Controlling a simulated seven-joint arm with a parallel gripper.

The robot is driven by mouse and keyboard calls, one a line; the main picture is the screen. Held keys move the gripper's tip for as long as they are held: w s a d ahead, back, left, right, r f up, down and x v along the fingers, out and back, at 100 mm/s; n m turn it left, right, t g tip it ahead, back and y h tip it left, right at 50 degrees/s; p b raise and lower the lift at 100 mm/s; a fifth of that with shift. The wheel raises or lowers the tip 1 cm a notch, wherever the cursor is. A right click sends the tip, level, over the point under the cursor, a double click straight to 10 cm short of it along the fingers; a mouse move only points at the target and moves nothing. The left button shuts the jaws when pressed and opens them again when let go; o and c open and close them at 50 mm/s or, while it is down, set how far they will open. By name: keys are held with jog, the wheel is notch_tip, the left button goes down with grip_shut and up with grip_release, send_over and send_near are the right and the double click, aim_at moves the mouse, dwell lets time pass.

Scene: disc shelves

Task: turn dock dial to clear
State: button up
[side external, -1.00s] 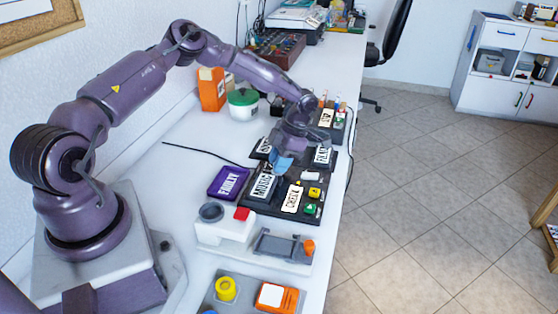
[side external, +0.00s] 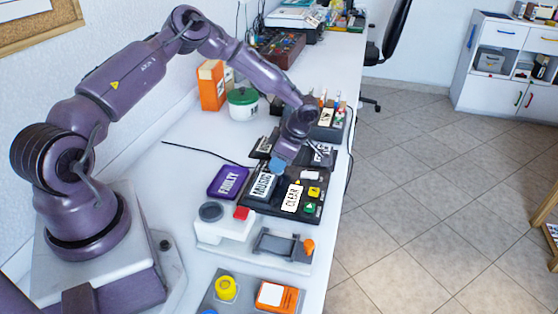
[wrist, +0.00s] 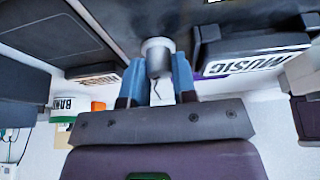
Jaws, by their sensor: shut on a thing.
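The black dock (side external: 282,210) lies on the white bench, with a white plate (side external: 292,197) on it that reads CLEAR. A light grey, round dial knob (wrist: 158,52) shows in the wrist view between the two blue fingertips. My gripper (wrist: 157,78) is shut on this knob, one finger on each side. In the side view my gripper (side external: 278,168) reaches down over the dock from above, behind the MUSIC slot. The knob is hidden there by the fingers and wrist.
A MUSIC label (side external: 262,186) stands close beside my fingers and also shows in the wrist view. A yellow button (side external: 314,192) and a green button (side external: 310,208) sit at the dock's right. A purple FAULTY tray (side external: 228,182) lies to the left.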

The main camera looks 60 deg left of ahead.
dwell(0.4)
jog(key=o, duration=0.9)
